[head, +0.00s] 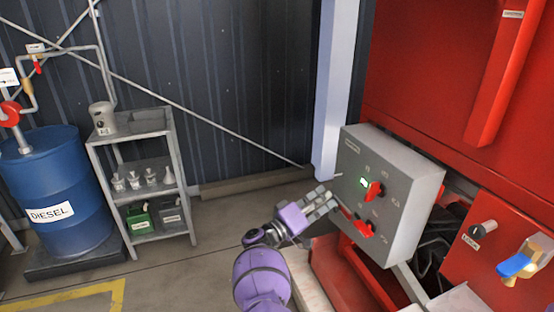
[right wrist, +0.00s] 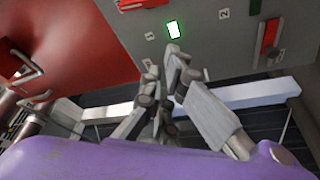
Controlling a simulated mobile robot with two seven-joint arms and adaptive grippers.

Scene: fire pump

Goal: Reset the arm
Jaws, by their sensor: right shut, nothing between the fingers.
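My right arm is purple, and its gripper (head: 326,203) is close to the front of a grey control box (head: 404,190) in the head view. The gripper is shut and empty, its fingertips together in the right wrist view (right wrist: 178,58). The box carries two red switches, an upper one (head: 374,190) and a lower one (head: 364,228). A lit green-white indicator (head: 364,182) sits beside the upper switch and also shows in the right wrist view (right wrist: 174,29). I cannot tell whether the fingertips touch the box. My left gripper is not in view.
A red cabinet (head: 440,90) stands behind the box. A red panel with a blue-handled brass valve (head: 516,265) is at lower right. A grey shelf (head: 150,155) and blue diesel drum (head: 58,180) stand at left. The floor between shelf and box is clear.

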